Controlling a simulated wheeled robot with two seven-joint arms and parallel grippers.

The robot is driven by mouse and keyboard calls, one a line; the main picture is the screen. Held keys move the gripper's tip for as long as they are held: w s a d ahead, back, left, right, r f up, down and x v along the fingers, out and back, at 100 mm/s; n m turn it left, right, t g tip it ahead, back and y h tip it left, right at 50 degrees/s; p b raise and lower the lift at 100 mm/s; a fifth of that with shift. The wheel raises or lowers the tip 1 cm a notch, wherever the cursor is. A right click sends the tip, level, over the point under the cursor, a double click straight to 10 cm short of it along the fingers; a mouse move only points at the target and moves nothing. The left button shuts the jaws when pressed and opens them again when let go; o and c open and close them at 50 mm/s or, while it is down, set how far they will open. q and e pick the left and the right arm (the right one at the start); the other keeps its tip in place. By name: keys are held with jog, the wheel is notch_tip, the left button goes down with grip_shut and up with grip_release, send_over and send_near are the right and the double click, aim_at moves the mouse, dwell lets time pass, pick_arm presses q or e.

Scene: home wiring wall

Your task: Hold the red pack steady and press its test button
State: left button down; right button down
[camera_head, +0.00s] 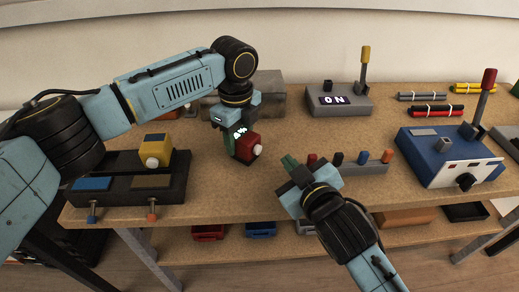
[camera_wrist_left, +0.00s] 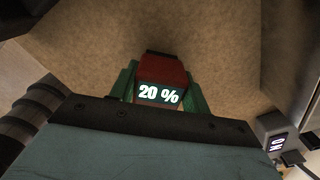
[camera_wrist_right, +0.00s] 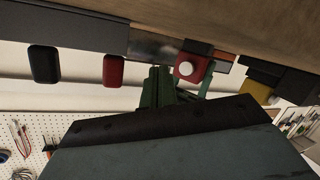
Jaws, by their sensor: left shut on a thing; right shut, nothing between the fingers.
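The red pack (camera_head: 246,146) is between the green fingers of my left gripper (camera_head: 236,138), over the middle of the bench. A white round button (camera_head: 257,150) is on its right side. In the left wrist view, the red pack (camera_wrist_left: 162,70) has a lit display (camera_wrist_left: 160,95) reading "20 %", with a finger on each side. I cannot tell whether it touches the bench. My right gripper (camera_head: 290,163) is shut and empty, to the right of the pack and apart from it. In the right wrist view, the red pack (camera_wrist_right: 190,66) and its white button (camera_wrist_right: 186,68) lie beyond the right gripper's fingertips.
A black tray (camera_head: 175,188) with a yellow block (camera_head: 156,150) is at the left. A grey block with several coloured posts (camera_head: 365,158) is just right of my right gripper. A box reading "ON" (camera_head: 338,99) and a blue-and-white device (camera_head: 450,160) stand further right.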

pick_arm(q)
jog(key=c, duration=0.6)
grip_release()
